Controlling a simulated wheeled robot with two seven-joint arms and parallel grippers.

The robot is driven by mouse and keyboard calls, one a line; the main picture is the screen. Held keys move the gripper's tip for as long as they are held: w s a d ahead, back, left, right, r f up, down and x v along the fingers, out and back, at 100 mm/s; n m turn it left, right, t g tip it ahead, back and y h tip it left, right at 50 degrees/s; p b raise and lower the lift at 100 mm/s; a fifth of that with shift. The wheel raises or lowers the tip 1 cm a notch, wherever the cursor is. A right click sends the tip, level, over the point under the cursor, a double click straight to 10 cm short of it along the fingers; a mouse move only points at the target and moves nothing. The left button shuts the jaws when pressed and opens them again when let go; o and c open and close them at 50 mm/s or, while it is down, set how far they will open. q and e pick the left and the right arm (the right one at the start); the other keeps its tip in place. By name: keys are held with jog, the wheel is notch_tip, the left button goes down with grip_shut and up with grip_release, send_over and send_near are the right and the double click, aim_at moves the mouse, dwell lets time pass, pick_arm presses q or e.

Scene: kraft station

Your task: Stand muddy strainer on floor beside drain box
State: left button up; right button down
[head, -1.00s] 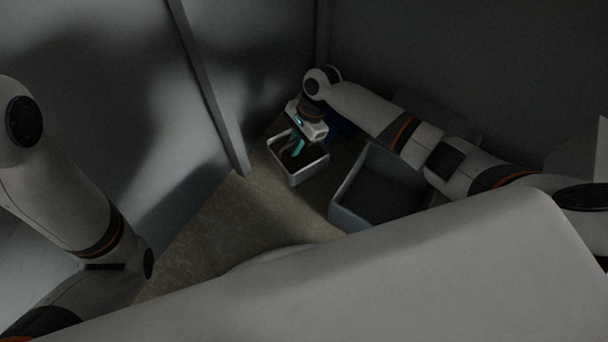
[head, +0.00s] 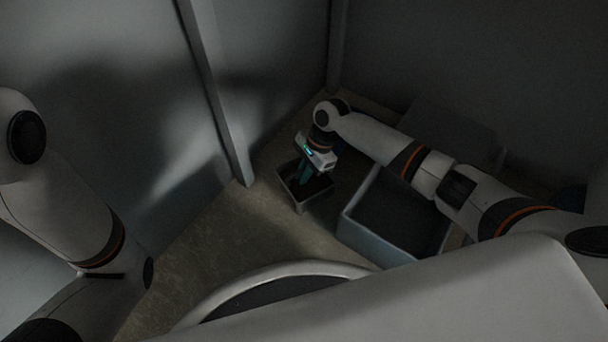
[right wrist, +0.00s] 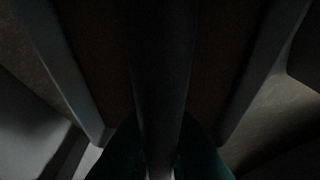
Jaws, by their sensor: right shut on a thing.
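A small square grey box (head: 289,194), which I take to be the drain box, stands on the floor near the wall post. My right gripper (head: 305,177) points down into its open top, with teal fingers inside the rim. In the right wrist view, the fingers (right wrist: 160,160) are shut on a dark upright bar (right wrist: 160,70), probably the strainer's handle. Dark brown surfaces lie on both sides of the bar, between pale walls. The strainer's body cannot be told apart from the box in this dim light. My left gripper is out of view.
A larger open grey bin (head: 382,240) stands right of the small box, under my right arm. A wall post (head: 222,110) comes down left of it. Bare floor (head: 215,235) lies in front and left. A round-rimmed thing (head: 270,278) shows at the bottom.

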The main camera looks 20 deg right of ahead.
jog(key=c, duration=1.5)
grip_release()
jog(key=p+v, duration=0.8)
jog(key=v, duration=0.3)
jog(key=shift+a+r, duration=0.1)
jog(key=shift+r+p, duration=0.3)
jog(key=shift+r, duration=0.15)
jog(key=shift+d, duration=0.25)
